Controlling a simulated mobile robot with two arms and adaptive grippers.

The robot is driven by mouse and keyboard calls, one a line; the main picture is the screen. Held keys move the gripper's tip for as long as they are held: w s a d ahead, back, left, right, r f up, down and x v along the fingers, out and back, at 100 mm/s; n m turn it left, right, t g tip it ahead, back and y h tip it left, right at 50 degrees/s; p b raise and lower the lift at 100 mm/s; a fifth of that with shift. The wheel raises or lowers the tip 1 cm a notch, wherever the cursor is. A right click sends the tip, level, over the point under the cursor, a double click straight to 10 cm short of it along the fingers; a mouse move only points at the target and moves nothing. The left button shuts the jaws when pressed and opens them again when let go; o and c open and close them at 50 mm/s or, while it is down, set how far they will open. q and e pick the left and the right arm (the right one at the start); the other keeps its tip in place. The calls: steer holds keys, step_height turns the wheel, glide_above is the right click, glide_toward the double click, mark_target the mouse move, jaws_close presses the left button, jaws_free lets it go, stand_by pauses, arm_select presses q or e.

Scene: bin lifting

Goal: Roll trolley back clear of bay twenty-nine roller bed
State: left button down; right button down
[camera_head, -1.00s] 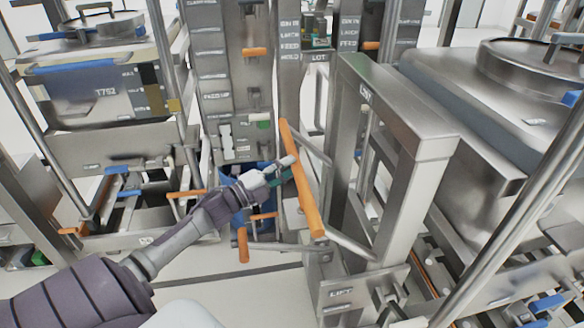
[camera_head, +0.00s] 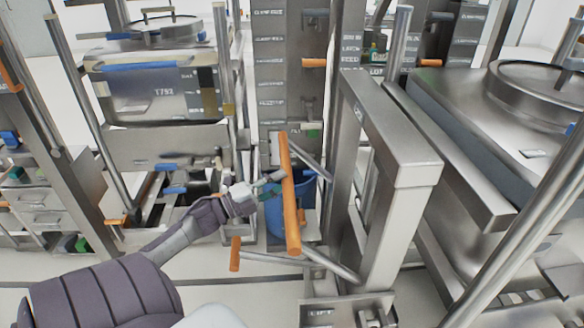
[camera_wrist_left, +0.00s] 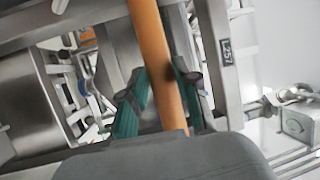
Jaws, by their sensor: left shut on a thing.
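The trolley (camera_head: 392,130) is a grey metal frame with an orange push handle (camera_head: 290,190) on its near left side. My left gripper (camera_head: 276,187) reaches in from the left and is at the orange handle. In the left wrist view the green-padded fingers (camera_wrist_left: 158,100) stand on either side of the orange bar (camera_wrist_left: 152,45), closed on it. A large steel bin (camera_head: 490,130) is at the right, beyond the trolley frame. My right gripper is not in view. I cannot make out the roller bed of bay twenty-nine for sure.
Another steel bin (camera_head: 155,90) with a round lid sits in a rack at the left. A grey labelled column (camera_head: 285,85) stands behind the handle, with a blue tub (camera_head: 308,200) at its foot. Pale floor (camera_head: 250,285) shows at the front.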

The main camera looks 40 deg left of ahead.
arm_select(q)
steer(key=shift+s+a+r, duration=0.65)
steer(key=shift+s+a, duration=0.1)
steer(key=shift+a, duration=0.2)
steer(key=shift+w+d+f, duration=0.1)
steer(key=shift+w+d, duration=0.15)
steer(key=c, duration=1.2)
jaws_free()
steer(key=shift+c, duration=0.2)
steer(key=o, duration=0.4)
steer(key=shift+w+d+f, duration=0.2)
steer(key=shift+w+d, duration=0.3)
steer(key=v, duration=1.2)
steer(key=shift+s+a, duration=0.15)
steer(key=shift+s, duration=0.05)
steer(key=shift+f, duration=0.1)
